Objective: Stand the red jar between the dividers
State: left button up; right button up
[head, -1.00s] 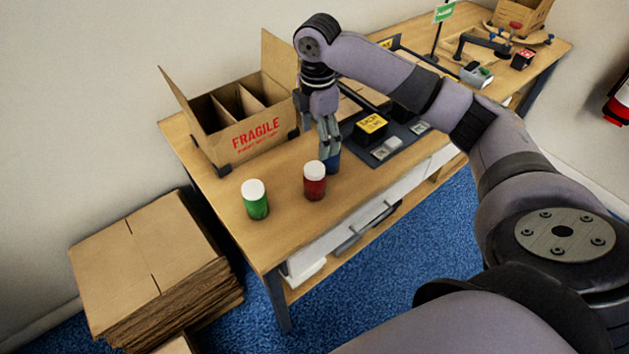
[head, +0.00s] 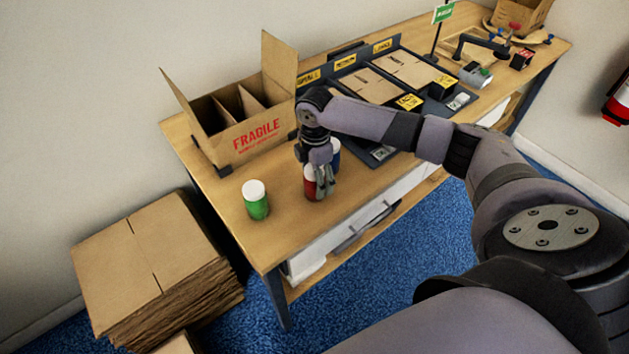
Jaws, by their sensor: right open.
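The red jar (head: 310,183) stands upright on the wooden table, partly hidden by my right gripper (head: 321,190). That gripper points down with its fingers at the jar's upper part and is open; whether the fingers touch the jar I cannot tell. The dividers (head: 251,104) stand inside the open carton (head: 222,150) marked FRAGILE, at the table's left back. I see several slots between them, and their floor is hidden by the front wall. My left gripper is not in view.
A green jar (head: 256,202) with a white lid stands left of the red jar. A blue jar (head: 335,153) is close behind my right gripper. A dark tray rack (head: 380,153) with flat cartons lies at the right. Stacked cardboard (head: 150,260) is on the floor at left.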

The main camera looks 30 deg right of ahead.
jog(key=shift+c, duration=0.3)
jog(key=c, duration=1.4)
